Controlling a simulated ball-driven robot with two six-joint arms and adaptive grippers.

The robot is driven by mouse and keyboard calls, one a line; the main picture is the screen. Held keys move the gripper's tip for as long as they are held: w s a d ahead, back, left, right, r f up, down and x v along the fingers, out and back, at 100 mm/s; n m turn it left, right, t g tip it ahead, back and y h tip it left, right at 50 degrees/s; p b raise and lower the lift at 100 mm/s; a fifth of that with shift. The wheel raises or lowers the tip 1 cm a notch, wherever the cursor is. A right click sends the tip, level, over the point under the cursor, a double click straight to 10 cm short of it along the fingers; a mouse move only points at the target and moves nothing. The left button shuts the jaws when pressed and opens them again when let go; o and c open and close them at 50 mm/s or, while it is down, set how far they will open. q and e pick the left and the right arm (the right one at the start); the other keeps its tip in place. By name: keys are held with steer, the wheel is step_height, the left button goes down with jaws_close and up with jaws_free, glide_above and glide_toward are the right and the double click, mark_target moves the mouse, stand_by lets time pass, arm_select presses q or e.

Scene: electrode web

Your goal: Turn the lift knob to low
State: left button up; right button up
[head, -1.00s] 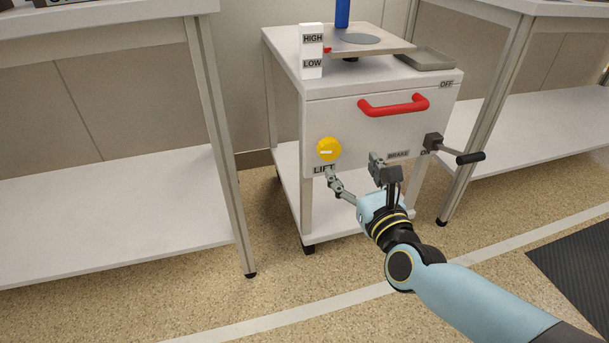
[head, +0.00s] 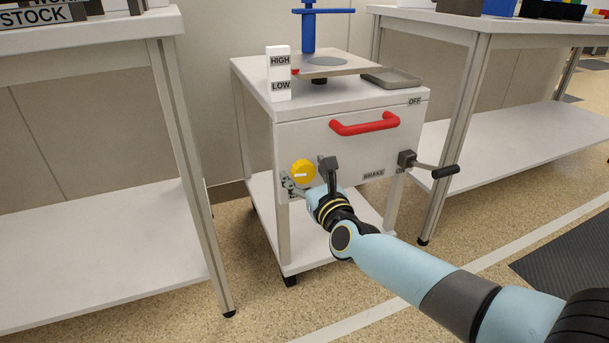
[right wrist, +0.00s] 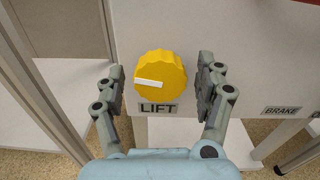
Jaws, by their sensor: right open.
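The yellow lift knob (head: 303,171) sits on the front of the white cart, above the LIFT label, which shows in the right wrist view (right wrist: 158,108). The knob also shows large in the right wrist view (right wrist: 160,76); its white mark points left and slightly up. My right gripper (head: 308,178) is open, with one finger on each side of the knob; it also shows in the right wrist view (right wrist: 160,85). I cannot tell whether the fingers touch it. The HIGH/LOW post (head: 279,74) has a red pointer (head: 295,72) between the two words. My left gripper is not in view.
A red handle (head: 364,124) and a brake lever (head: 430,167) are on the cart front (head: 330,150). A flat plate and a grey tray (head: 391,77) are on top. White tables stand left (head: 80,40) and right (head: 470,27). Floor in front is clear.

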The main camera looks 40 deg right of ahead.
steer(key=shift+w, duration=0.2)
steer(key=shift+c, duration=0.4)
steer(key=c, duration=1.1)
steer(key=shift+n, duration=0.3)
